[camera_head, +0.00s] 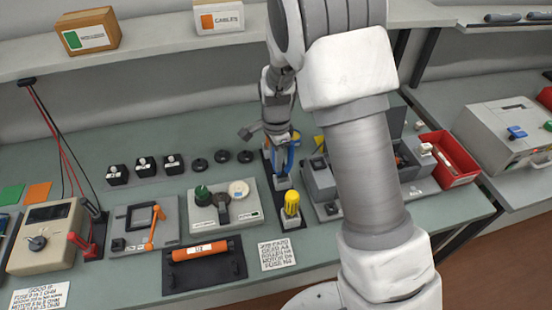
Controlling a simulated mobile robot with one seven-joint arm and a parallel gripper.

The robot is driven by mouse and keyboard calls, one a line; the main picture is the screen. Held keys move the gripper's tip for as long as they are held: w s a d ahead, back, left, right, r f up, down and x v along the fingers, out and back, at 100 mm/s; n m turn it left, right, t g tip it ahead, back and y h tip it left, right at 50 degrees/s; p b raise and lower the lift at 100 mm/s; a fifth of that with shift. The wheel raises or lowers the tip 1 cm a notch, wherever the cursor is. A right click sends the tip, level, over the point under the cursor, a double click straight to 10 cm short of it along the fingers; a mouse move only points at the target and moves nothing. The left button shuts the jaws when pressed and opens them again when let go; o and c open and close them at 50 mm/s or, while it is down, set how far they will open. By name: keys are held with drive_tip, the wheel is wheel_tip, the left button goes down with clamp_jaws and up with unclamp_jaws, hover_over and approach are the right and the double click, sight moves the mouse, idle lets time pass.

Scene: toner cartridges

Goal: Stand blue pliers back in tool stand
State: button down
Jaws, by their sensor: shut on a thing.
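The blue pliers (291,156) show as a blue handle in the middle of the bench, partly hidden by my gripper. My gripper (278,138) points down at them and is shut on them. The tool stand (290,224) is a narrow dark base with light holders, running from under the pliers toward the bench front. A yellow-handled tool (292,204) stands upright in its front holder. The pliers are over the rear part of the stand. I cannot tell whether they are seated in a holder or just above it.
My arm hides part of the bench right of the stand. A grey device with knobs (226,214) is close on the left, and an orange cylinder (200,248) lies in front of it. A red tray (452,165) is at the right. A shelf (160,45) overhangs the back.

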drive_tip(key=shift+f, duration=0.4)
drive_tip(key=c, duration=0.7)
unclamp_jaws()
wheel_tip(320, 180, up, 17)
drive_tip(key=shift+f, duration=0.2)
drive_tip(key=shift+r, duration=0.45)
